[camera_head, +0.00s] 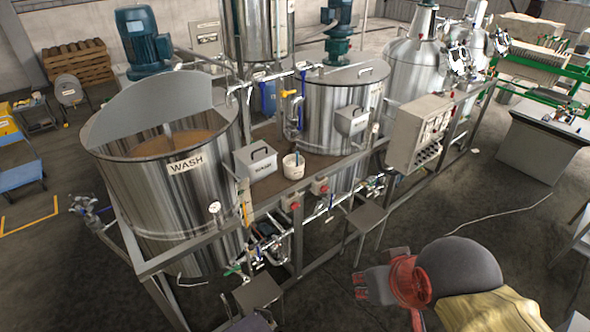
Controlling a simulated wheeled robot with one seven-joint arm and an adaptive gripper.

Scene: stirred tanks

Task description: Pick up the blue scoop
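I cannot clearly make out a blue scoop. A small white bucket (293,167) stands on the brown deck between the steel tanks, and a thin dark bluish handle (297,156) sticks up from it. It may be the scoop's handle; its lower part is hidden in the bucket. My gripper (360,282) is at the lower right, over the floor in front of the tank frame, well apart from the bucket. Its fingers are small and dark here, so I cannot tell whether they are open or shut.
A large open tank marked WASH (185,215) stands left of the bucket. A grey box with a handle (256,162) is beside the bucket, and a second tank (335,110) is behind. Pipes and valves (320,212) run along the frame's front. The floor (450,205) at right is mostly clear.

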